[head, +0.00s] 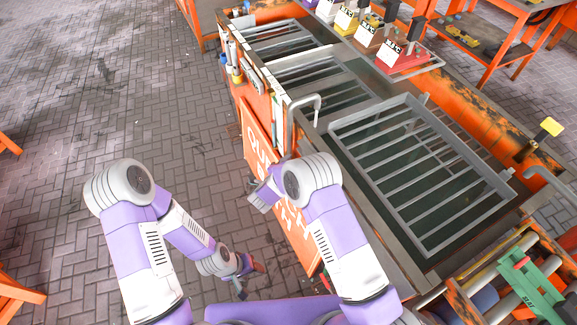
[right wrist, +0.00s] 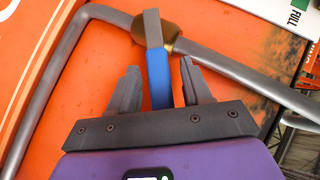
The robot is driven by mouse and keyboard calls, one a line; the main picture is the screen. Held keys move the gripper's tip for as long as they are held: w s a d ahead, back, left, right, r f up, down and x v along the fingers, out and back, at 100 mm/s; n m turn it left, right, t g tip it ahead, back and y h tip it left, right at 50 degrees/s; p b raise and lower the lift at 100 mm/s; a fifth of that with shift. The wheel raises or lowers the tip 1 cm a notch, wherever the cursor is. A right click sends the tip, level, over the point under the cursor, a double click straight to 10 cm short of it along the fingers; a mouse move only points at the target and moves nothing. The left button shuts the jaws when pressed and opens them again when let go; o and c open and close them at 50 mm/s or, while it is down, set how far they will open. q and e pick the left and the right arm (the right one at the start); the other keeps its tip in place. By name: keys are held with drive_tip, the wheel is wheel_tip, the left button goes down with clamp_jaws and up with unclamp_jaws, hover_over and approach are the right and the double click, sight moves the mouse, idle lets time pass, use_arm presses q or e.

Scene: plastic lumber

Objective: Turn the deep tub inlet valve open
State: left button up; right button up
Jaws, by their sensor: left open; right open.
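In the right wrist view, a valve lever with a blue grip (right wrist: 159,82) and a bare grey metal end runs from a brass valve body (right wrist: 172,38) on a grey pipe (right wrist: 235,65). My right gripper (right wrist: 160,68) is open, with one finger on each side of the blue grip. Gaps show between the fingers and the grip. In the head view, my right arm hides the valve and most of that gripper. My left gripper (head: 243,281) is open and empty, low over the brick floor beside the tub. The tub's near grate (head: 392,168) is visible at right.
An orange panel with white lettering (head: 262,140) faces my arms. A bent grey pipe (head: 305,101) rises over the tub's edge. A roller rack with a green part (head: 532,280) stands at lower right. The brick floor (head: 80,90) at left is mostly free.

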drive_tip(key=p+v, duration=0.2)
drive_tip(key=v, duration=0.5)
drive_tip(key=shift+s, duration=0.2)
drive_tip(key=shift+a+r, duration=0.1)
